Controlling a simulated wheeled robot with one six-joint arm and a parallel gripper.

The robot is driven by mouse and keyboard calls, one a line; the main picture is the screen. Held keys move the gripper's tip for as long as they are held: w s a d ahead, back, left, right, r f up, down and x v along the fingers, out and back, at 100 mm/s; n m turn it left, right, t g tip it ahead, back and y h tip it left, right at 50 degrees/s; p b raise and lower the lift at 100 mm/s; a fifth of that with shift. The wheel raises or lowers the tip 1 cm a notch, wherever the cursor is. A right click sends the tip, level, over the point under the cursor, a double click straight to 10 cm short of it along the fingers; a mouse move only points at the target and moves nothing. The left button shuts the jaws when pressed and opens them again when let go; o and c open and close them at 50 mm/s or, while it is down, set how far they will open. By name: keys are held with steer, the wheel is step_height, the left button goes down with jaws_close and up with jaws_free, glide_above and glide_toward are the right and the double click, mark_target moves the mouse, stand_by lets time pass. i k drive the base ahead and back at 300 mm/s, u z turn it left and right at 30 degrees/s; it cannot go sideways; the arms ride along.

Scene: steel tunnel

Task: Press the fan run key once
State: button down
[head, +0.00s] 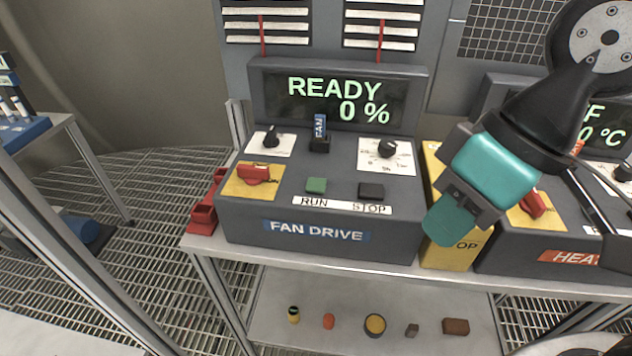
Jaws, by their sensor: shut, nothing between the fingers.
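The fan drive box (318,232) stands on the bench, its display (338,98) reading READY and 0 %. The fan run key (316,186) is a green square button above the RUN label on its sloped panel. A dark stop key (371,191) sits to its right above the STOP label. My gripper (448,226) is shut and empty, with teal pads pointing down. In the picture it is to the right of both keys, in front of the yellow box; its height above the bench is hard to tell. Nothing hides the run key.
On the panel are a red switch (256,174) on a yellow plate, a black knob (271,138), a blue FAN key tag (320,126) and a dial (388,149). A yellow box (450,256) and the heater box (535,256) stand to the right. Red bins (203,217) sit left.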

mark_target(315, 184)
steer(key=u, duration=2.5)
steer(key=k, duration=0.4)
steer(key=z, duration=1.2)
